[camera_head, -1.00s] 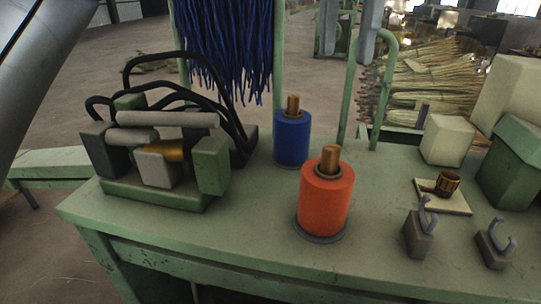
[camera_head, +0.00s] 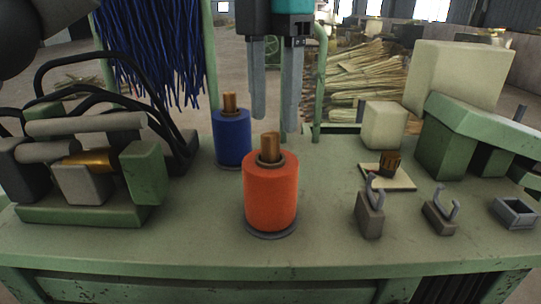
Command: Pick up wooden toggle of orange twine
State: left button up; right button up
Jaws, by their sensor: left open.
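The orange twine spool (camera_head: 271,192) stands upright on a dark round base on the green table. Its wooden toggle (camera_head: 271,147) sticks up from the top of the spool. My left gripper (camera_head: 273,124) points down with its two grey fingers apart and empty. In the picture its fingertips are just above and behind the toggle, with no contact visible. The blue twine spool (camera_head: 232,138) stands behind and to the left, with its own wooden toggle (camera_head: 229,104). My right gripper is not in view.
A green and grey machine (camera_head: 84,175) with black hoses stands at the left. Two hooked holders (camera_head: 370,213) (camera_head: 440,213), a small brown cup (camera_head: 388,164) on a pale plate, and cream blocks (camera_head: 384,125) stand at the right. The table front (camera_head: 190,250) is clear.

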aim_at(271, 133)
pick_arm(q)
jog(key=shift+a+f, duration=0.15)
jog(key=shift+f, duration=2.15)
grip_shut()
